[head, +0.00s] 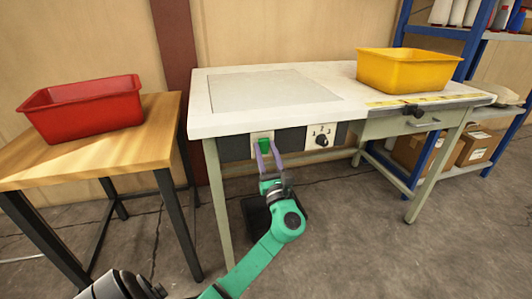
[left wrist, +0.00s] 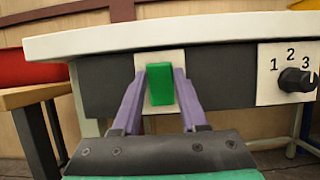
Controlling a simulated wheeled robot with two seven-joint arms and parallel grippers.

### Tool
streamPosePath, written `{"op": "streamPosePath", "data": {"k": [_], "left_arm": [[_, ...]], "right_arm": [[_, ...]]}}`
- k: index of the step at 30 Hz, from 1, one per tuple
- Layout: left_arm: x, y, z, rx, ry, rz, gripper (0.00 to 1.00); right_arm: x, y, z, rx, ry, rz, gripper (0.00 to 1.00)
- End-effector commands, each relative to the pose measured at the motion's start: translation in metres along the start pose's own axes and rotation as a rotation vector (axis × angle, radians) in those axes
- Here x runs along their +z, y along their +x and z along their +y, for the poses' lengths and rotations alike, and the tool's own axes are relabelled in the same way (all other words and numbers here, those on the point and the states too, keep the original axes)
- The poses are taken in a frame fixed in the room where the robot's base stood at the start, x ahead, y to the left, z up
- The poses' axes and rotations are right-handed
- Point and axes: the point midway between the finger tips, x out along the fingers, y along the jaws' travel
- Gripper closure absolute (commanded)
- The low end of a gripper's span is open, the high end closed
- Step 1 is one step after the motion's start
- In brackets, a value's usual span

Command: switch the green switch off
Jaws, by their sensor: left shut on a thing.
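The green switch (head: 264,145) is on a pale plate on the dark front panel under the white tabletop. In the left wrist view the green switch (left wrist: 161,84) stands upright in the middle, between the fingers. My left gripper (head: 267,146) is at the panel, and its purple fingers close on the sides of the switch. It also shows in the left wrist view (left wrist: 160,78), one finger on each side of the green rocker. Whether the switch is on or off is not clear. My right gripper is not in view.
A knob (head: 322,141) marked 1, 2, 3 is to the right of the switch. A yellow bin (head: 405,70) stands on the white table (head: 215,122). A red bin (head: 82,108) stands on a wooden table (head: 150,143) at left. The tabletop edge overhangs the panel.

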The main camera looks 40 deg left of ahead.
Motion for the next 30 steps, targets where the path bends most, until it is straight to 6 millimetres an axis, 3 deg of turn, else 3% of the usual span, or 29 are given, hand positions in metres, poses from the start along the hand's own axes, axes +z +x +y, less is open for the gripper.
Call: {"op": "streamPosePath", "data": {"k": [1,2,3,4,13,17,30], "left_arm": [[-0.001,-0.001,0.0,-0.001,0.001,0.001,1.0],[-0.001,-0.001,0.0,-0.001,0.001,0.001,0.5],[-0.001,-0.001,0.0,-0.001,0.002,0.002,0.35],[-0.001,-0.001,0.0,-0.001,0.001,0.002,0.28],[-0.001,-0.001,0.0,0.0,0.001,0.002,0.28],[-0.002,-0.014,0.0,-0.001,0.001,0.004,0.28],[-0.002,-0.131,0.0,-0.001,0.002,0.005,0.28]], "right_arm": [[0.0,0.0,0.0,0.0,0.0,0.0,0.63],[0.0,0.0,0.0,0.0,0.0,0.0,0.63],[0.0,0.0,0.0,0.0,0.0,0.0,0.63],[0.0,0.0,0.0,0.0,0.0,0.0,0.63],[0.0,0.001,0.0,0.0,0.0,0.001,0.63],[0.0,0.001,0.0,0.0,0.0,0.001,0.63],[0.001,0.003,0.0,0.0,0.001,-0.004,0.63]]}}
